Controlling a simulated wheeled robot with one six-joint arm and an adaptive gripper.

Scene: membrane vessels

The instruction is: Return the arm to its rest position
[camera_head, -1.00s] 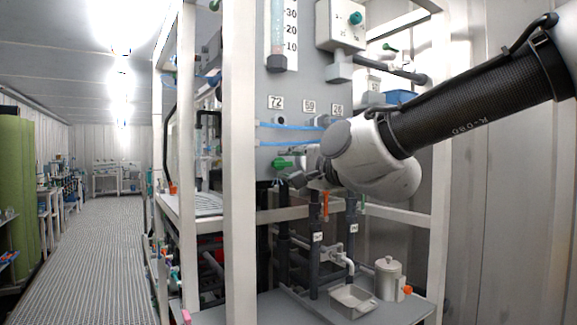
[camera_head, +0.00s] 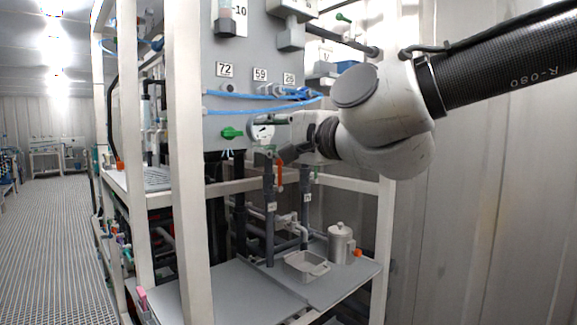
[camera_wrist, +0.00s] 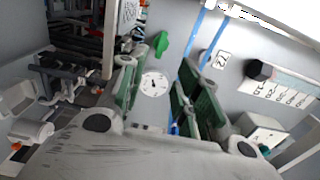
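My gripper (camera_head: 283,157) is in front of the grey panel (camera_head: 222,110) of the white-framed rack, just right of a round white gauge (camera_head: 262,132) and a green valve handle (camera_head: 232,133). In the wrist view, its two green-padded fingers (camera_wrist: 160,82) are spread apart with nothing held between them. The gauge (camera_wrist: 153,84) shows beyond the gap, and the green handle (camera_wrist: 162,43) lies above it. My arm reaches in from the right, still stretched out toward the rack.
Blue tubes (camera_head: 262,97) run across the panel near the gripper. Dark vertical pipes (camera_head: 269,215) stand below it. A white rack post (camera_head: 187,190) stands left; the aisle (camera_head: 62,240) is clear.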

